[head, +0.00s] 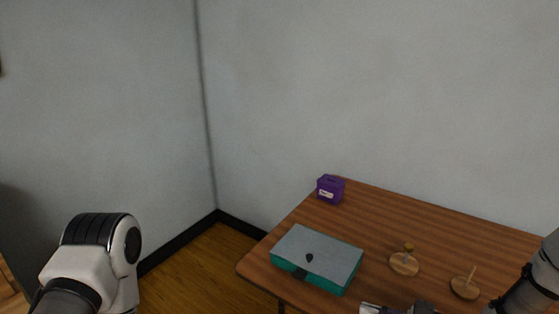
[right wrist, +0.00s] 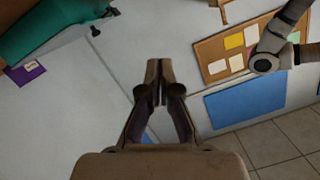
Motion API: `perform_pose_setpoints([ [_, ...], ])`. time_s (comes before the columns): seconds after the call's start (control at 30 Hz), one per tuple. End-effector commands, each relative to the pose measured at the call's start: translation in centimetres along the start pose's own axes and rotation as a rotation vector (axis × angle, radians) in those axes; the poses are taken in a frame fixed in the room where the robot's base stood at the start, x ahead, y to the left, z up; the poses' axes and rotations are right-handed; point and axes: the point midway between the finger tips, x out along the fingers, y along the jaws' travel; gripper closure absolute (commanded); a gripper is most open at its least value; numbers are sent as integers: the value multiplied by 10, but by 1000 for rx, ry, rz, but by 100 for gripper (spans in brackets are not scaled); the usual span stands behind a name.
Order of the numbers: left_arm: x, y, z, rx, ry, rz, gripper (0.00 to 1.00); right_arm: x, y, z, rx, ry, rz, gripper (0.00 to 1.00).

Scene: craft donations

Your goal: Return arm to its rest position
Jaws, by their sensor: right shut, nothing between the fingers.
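My right gripper (head: 370,308) shows at the bottom edge of the head view, low by the table's near side, partly cut off. In the right wrist view its fingers (right wrist: 157,84) are together with nothing between them. My right arm (head: 537,285) comes in at the lower right of the head view. My left arm (head: 95,265) shows at the lower left, bent, white with black bands. Its gripper is out of view.
A teal box with a grey lid (head: 318,256) lies on the wooden table (head: 385,217). A purple box (head: 330,189) stands at the far left corner. Two round wooden pieces with posts, one (head: 404,264) and another (head: 465,288), stand to the right.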

Motion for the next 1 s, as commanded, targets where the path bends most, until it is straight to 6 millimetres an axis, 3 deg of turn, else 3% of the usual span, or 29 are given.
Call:
perform_pose_setpoints([
  [0.27, 0, 0, -1, 0, 3, 0, 44, 22, -27, 71, 120, -157, -9, 100],
  [0.4, 0, 0, -1, 0, 3, 0, 44, 27, -32, 120, 228, -279, 102, 100],
  [0.53, -1, 0, -1, 0, 2, 0, 44, 19, -37, 172, 320, -426, 253, 100],
  [0.67, 0, 0, -1, 0, 2, 0, 44, -11, -45, 231, 412, -629, 461, 100],
  [0.7, 0, 0, -1, 0, 2, 0, 44, -28, -50, 250, 441, -707, 542, 100],
  [0.8, -1, 0, -1, 0, 2, 0, 44, -77, -60, 280, 507, -889, 757, 100],
  [0.9, 0, 0, -1, 0, 2, 0, 44, -115, -65, 289, 566, -990, 917, 100],
  [1.0, 0, 0, -1, 0, 2, 0, 44, -132, -67, 293, 589, -1042, 979, 100],
])
